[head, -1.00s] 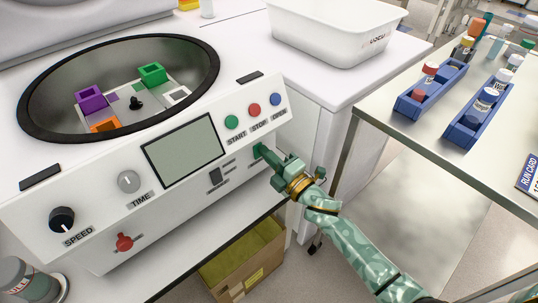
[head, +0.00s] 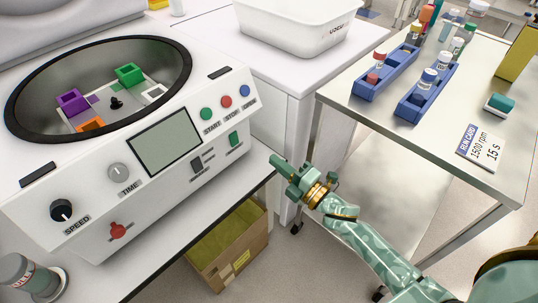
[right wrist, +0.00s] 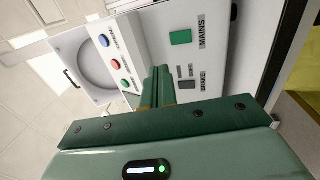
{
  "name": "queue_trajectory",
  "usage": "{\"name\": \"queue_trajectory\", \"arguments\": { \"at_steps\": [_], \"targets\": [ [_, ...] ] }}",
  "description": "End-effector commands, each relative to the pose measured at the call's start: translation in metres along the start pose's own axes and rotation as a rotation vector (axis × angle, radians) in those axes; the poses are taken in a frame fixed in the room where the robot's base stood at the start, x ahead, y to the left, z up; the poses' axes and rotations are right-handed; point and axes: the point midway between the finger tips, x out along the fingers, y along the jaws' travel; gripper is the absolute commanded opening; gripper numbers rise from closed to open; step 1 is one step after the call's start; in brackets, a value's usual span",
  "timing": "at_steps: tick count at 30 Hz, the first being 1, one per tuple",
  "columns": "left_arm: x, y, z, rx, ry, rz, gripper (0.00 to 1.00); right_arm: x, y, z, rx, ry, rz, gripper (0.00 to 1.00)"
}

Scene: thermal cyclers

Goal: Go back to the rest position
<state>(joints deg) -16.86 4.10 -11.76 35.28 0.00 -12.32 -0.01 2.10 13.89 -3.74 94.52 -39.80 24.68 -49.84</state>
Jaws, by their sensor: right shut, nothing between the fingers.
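My right gripper (head: 283,170) is shut and empty, in front of the lower right corner of the white centrifuge's (head: 95,199) panel and clear of it. It also shows in the right wrist view (right wrist: 159,75), its closed green fingers pointing toward the panel. The green MAINS switch (head: 234,138) is on the panel to the upper left of the fingers. The same switch (right wrist: 181,37) lies to the right of the fingertips in the right wrist view. My left gripper is not in view.
A steel table (head: 400,124) at right holds blue tube racks (head: 422,99) and a run card (head: 480,146). A white bin (head: 300,25) stands on the back counter. A cardboard box (head: 232,254) sits below the bench. Open floor lies between bench and table.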

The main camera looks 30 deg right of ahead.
Motion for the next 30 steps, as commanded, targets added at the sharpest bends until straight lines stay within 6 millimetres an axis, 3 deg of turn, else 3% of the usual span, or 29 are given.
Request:
{"name": "queue_trajectory", "arguments": {
  "at_steps": [21, 23, 26, 29, 30],
  "targets": [
    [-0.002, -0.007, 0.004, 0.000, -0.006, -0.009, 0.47, -0.004, -0.002, 0.003, 0.063, -0.015, -0.014, 0.00],
    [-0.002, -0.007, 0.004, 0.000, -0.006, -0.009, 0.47, -0.009, -0.023, 0.013, 0.174, -0.070, -0.070, 0.00],
    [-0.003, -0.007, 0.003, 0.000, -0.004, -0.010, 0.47, -0.033, -0.085, 0.028, 0.397, -0.203, -0.217, 0.00],
    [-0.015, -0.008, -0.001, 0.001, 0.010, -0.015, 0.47, -0.085, -0.154, 0.028, 0.636, -0.384, -0.399, 0.00],
    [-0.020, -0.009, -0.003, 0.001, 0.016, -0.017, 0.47, -0.111, -0.179, 0.024, 0.721, -0.460, -0.470, 0.00]
  ]
}}
